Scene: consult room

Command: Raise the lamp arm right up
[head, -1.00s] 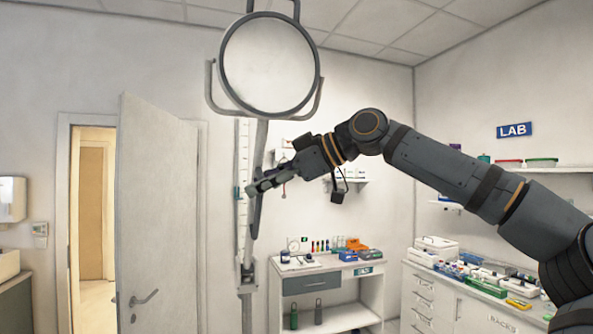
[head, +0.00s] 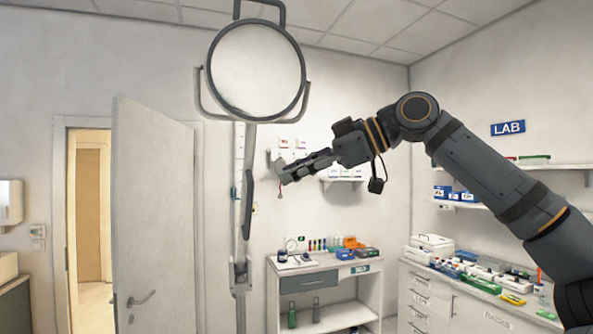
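The lamp's round pale head (head: 255,70) with its dark rim is at the upper middle of the head view, held in a grey yoke. The lamp arm (head: 247,150) stands nearly upright below it, down to a joint (head: 240,272) on the post. A dark, slim handle-like bar (head: 248,203) lies along the arm. My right gripper (head: 284,177) is to the right of this bar, apart from it, with nothing visible in its fingers. It is seen side-on, so its opening is unclear. My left gripper is not in view.
A half-open door (head: 155,220) stands at the left. A small cabinet (head: 310,282) with bottles and racks stands behind the lamp. A long counter (head: 450,300) and wall shelves (head: 545,165) line the right. A small wall shelf (head: 345,179) is behind my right gripper.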

